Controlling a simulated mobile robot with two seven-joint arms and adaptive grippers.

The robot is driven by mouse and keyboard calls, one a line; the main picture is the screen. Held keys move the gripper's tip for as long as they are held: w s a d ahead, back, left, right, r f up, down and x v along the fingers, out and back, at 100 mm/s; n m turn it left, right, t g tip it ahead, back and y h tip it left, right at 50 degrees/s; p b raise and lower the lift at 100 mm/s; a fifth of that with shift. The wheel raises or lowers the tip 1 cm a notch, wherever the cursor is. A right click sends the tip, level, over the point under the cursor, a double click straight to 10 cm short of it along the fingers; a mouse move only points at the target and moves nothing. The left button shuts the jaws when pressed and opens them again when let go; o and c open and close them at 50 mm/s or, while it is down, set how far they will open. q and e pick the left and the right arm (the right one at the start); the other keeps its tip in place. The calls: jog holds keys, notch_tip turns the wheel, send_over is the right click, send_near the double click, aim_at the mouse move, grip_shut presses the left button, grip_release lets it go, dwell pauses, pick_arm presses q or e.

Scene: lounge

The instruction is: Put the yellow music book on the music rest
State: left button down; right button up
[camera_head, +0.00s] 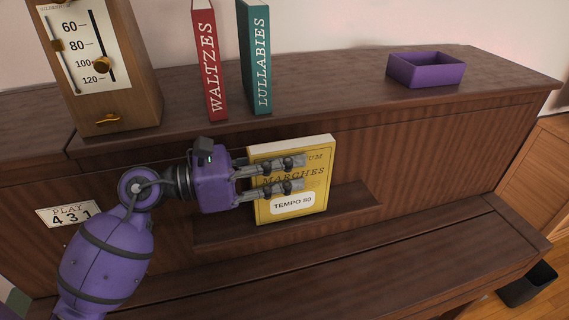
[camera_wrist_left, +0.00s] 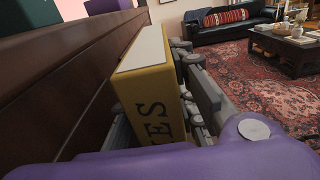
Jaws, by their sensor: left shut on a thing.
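The yellow music book (camera_head: 290,218), marked MARCHES and TEMPO 80, is upright in front of the piano's panel. My left gripper (camera_head: 297,173) reaches in from the left and is shut on the book, its fingers crossing the cover and hiding part of the title. In the left wrist view the book (camera_wrist_left: 150,85) shows its pale top and its spine, with finger parts on both sides. The music rest (camera_head: 352,198) is a narrow dark wood ledge below and behind the book. I cannot tell whether the book's lower edge touches it. My right gripper is not in view.
On the piano top stand a wooden metronome (camera_head: 128,100), a red WALTZES book (camera_head: 209,70), a teal LULLABIES book (camera_head: 256,60) and an open purple box (camera_head: 425,70). A PLAY 431 card (camera_head: 68,214) is at left. The closed lid (camera_head: 400,265) is clear.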

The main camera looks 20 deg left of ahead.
pick_arm(q)
jog(key=shift+f, duration=0.2)
jog(key=c, duration=1.8)
grip_release()
jog(key=shift+c, duration=0.2)
jog(key=o, duration=0.4)
jog(key=shift+a, duration=0.1)
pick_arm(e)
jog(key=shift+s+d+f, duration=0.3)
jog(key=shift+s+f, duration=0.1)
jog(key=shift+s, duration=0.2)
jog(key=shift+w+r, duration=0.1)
pick_arm(q)
jog(key=b+v, duration=0.2)
jog(key=v, duration=1)
jog(key=shift+r+b, duration=0.2)
jog(key=shift+b, duration=0.15)
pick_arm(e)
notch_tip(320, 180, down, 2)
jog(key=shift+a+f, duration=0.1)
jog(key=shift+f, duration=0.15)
